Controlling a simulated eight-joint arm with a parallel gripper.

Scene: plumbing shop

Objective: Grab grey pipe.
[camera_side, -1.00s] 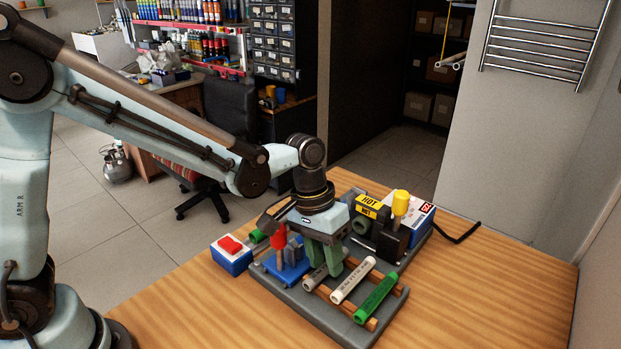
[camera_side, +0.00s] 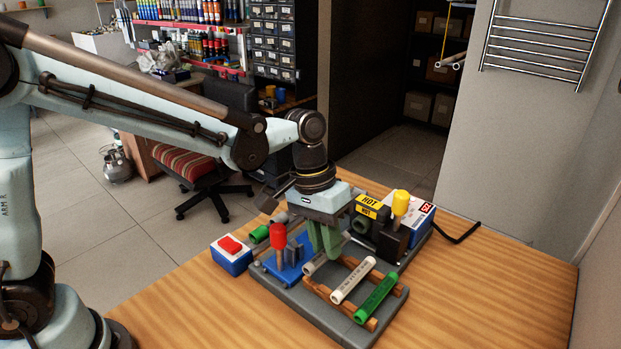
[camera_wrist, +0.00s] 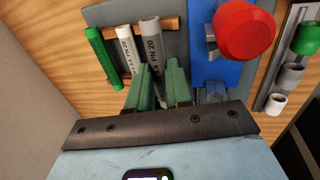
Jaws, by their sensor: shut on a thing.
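The grey pipe (camera_wrist: 152,42) is between the green fingers of my gripper (camera_wrist: 160,80) in the wrist view, with its printed end pointing away from my wrist. In the side view, my gripper (camera_side: 324,246) is shut on the grey pipe (camera_side: 313,264), whose near end shows just left of the fingers. The pipe appears lifted a little off the wooden rack (camera_side: 345,306), though the gap is hard to judge. The white pipe (camera_side: 353,281) and green pipe (camera_side: 376,298) lie on the rack to its right.
A blue fixture with a red knob (camera_side: 278,237) stands close left of my gripper. A black heater marked HOT (camera_side: 371,209) and a yellow-topped piece (camera_side: 400,202) stand to the right. The table's right front is clear.

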